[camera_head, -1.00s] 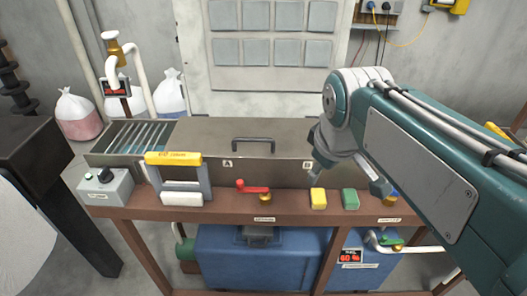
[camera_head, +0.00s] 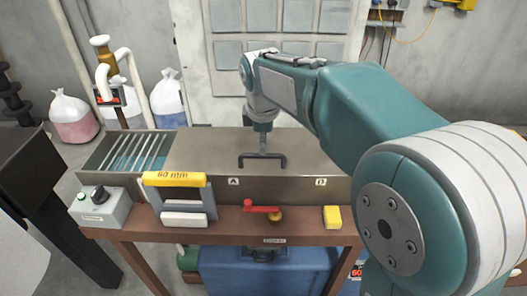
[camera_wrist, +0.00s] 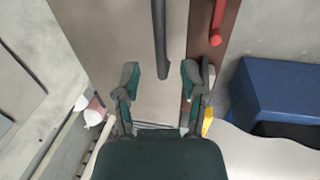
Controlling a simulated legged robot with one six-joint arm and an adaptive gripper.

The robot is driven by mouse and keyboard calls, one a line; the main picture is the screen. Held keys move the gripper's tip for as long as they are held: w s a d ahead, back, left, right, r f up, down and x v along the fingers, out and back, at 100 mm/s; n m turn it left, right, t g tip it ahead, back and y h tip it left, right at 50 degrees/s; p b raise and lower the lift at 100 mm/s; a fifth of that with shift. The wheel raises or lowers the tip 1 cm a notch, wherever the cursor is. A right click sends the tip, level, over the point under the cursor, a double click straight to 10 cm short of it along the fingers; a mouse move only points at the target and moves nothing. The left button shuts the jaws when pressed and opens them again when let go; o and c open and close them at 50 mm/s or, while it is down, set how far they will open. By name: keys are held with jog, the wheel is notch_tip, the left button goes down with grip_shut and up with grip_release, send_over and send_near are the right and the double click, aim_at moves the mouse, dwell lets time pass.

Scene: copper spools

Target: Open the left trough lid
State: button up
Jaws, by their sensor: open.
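The trough (camera_head: 223,184) stands on a brown bench, with a flat grey-brown lid (camera_head: 195,150) over its middle and right part. A dark bar handle (camera_head: 247,164) sits on the lid near its front edge. It also shows in the wrist view as a dark bar (camera_wrist: 159,35). My gripper (camera_head: 263,150) is above the lid, close behind the handle in the head view. In the wrist view my gripper (camera_wrist: 162,82) has its two fingers spread apart, with the handle's end between and ahead of them. I cannot tell whether they touch it.
The trough's left end is open over slats (camera_head: 133,152). A yellow-topped 60 mm gauge (camera_head: 175,180), a red lever (camera_head: 261,209), a yellow block (camera_head: 332,217) and a grey switch box (camera_head: 103,208) stand along the front. A blue tank (camera_head: 262,268) is below.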

aim_at(262, 156)
jog(key=f, duration=0.4)
jog(key=shift+w+a, duration=0.1)
jog(key=shift+w, duration=0.3)
jog(key=shift+w+f, duration=0.1)
jog(key=shift+f, duration=0.2)
grip_shut()
